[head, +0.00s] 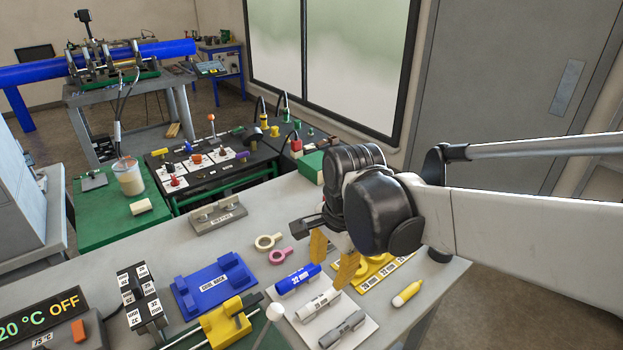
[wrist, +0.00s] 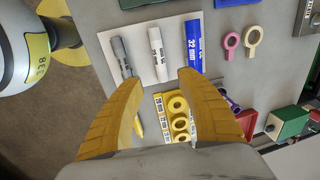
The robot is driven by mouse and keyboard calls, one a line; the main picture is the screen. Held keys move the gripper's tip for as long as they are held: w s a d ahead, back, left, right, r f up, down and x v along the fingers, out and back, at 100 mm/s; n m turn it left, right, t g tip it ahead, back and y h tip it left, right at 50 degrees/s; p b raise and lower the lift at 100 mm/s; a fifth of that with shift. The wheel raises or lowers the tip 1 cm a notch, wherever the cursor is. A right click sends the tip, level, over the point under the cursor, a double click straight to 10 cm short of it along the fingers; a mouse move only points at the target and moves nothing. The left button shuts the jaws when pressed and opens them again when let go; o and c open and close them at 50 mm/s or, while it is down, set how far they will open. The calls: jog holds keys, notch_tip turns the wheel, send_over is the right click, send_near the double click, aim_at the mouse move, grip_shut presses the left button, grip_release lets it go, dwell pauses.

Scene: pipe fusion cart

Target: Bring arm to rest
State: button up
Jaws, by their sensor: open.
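My arm reaches in from the right in the head view. My gripper (head: 334,262) hangs above the right part of the grey bench, with its yellow fingers spread apart. In the wrist view my gripper (wrist: 157,85) is open, with nothing between its fingers. Below it lies a white sheet (wrist: 173,67) with a blue 32 mm cylinder (wrist: 193,45), a white cylinder (wrist: 158,54) and a grey cylinder (wrist: 122,58). The fingers look to be above these pieces, and I cannot tell how far.
A yellow ring holder (head: 375,274) and a yellow marker (head: 407,294) lie near the bench's right side. A blue cool rack (head: 215,285), a yellow clamp (head: 227,322) and two ring-ended pieces (head: 268,242) are to the left. A black panel (head: 205,165) stands behind.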

jog(key=s+d+r+n+t+h, duration=0.1)
jog(key=s+d+r+n+t, duration=0.2)
jog(key=s+d+n, duration=0.6)
jog(key=d+n+t, duration=0.2)
jog(key=d, duration=0.1)
jog(key=shift+d+t, duration=0.2)
jog(key=shift+t, duration=0.2)
jog(key=shift+s, duration=0.1)
dwell(3.2)
